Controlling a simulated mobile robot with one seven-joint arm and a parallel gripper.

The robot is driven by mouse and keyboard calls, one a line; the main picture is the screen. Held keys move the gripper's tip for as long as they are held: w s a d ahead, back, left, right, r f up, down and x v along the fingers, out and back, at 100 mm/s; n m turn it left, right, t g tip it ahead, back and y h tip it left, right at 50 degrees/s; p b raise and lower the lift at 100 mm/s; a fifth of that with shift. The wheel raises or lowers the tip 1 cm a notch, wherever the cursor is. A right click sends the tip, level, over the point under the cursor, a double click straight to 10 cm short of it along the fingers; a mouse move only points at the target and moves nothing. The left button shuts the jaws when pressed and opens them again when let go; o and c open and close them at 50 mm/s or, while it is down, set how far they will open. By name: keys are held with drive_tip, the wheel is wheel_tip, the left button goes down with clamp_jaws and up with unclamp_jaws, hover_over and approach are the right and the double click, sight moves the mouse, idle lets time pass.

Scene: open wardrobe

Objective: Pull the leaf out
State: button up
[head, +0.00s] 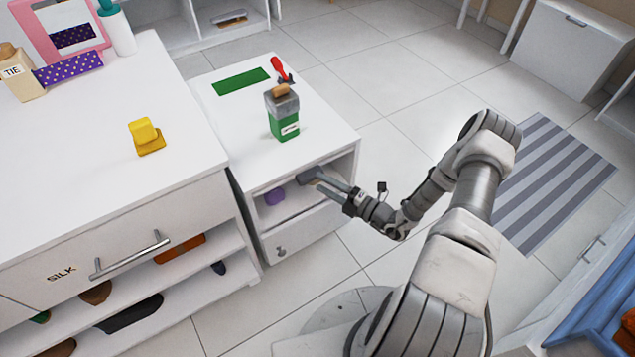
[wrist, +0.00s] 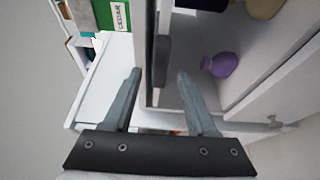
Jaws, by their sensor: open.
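The leaf (wrist: 150,32) appears to be the thin board under the top of the small white cabinet (head: 340,115); its front edge runs up the wrist view. A grey handle (wrist: 162,62) stands out from that edge and also shows in the head view (head: 308,174). My gripper (head: 321,180) is open at the front of the cabinet. In the wrist view its two fingers (wrist: 160,73) point at the handle, one to each side. The jaws are not closed on it. Whether a finger touches it, I cannot tell.
A purple pouch (head: 274,196) lies in the open niche below. A drawer (head: 305,236) is beneath. Floor in front is clear.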

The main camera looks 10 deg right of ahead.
drive_tip(key=shift+x, duration=1.4)
clamp_jaws()
idle(0.4)
